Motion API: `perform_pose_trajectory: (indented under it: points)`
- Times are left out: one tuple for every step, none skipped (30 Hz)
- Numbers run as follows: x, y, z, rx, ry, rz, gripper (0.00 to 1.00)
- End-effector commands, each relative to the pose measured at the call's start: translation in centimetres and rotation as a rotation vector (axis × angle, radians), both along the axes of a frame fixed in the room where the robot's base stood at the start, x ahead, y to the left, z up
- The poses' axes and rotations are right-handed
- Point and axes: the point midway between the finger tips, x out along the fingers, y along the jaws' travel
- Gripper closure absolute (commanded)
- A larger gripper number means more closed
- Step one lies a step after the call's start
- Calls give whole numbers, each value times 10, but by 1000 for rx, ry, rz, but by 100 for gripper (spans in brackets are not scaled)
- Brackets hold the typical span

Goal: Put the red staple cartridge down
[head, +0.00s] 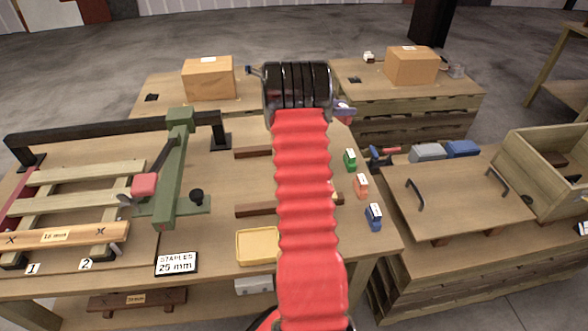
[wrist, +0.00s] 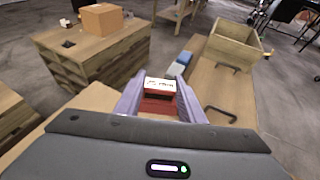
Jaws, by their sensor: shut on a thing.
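The red staple cartridge (wrist: 158,106) has a white label on top and sits between the purple fingers of my gripper (wrist: 160,98) in the wrist view. My gripper is shut on it. Green (head: 350,160), orange (head: 361,186) and blue (head: 374,217) cartridges stand in a row on the right side of the main table.
A yellow tray (head: 257,246) and a staples sign (head: 176,263) reading 25 mm lie at the table's front. A green stapling arm (head: 179,160) stands over a slatted wooden frame (head: 75,203) at left. A handled board (head: 455,203) and wooden crate (head: 548,170) are right.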

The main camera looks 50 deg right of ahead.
Motion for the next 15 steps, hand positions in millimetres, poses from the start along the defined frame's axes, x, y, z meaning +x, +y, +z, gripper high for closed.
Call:
perform_pose_trajectory:
  points:
    - [-1, 0, 0, 0, -1, -1, 88]
    - [-1, -1, 0, 0, 0, -2, 88]
    - [-3, -1, 0, 0, 0, -4, 88]
    - [-4, -1, 0, 0, 0, -6, 88]
    - [-5, -2, 0, 0, 0, -9, 88]
    - [-7, -3, 0, 0, 0, -11, 88]
    - [-8, -3, 0, 0, 0, -12, 88]
    - [-9, -3, 0, 0, 0, -14, 88]
    - [-10, -4, 0, 0, 0, -15, 88]
    - [-11, -4, 0, 0, 0, -16, 88]
    - [-12, -4, -1, 0, 0, -17, 88]
    - [-12, -5, -3, 0, 0, -18, 88]
    - [-13, -5, -5, 0, 1, -19, 88]
    - [-13, -5, -8, 1, 0, -19, 88]
    - [-14, -5, -13, 1, 0, -20, 88]
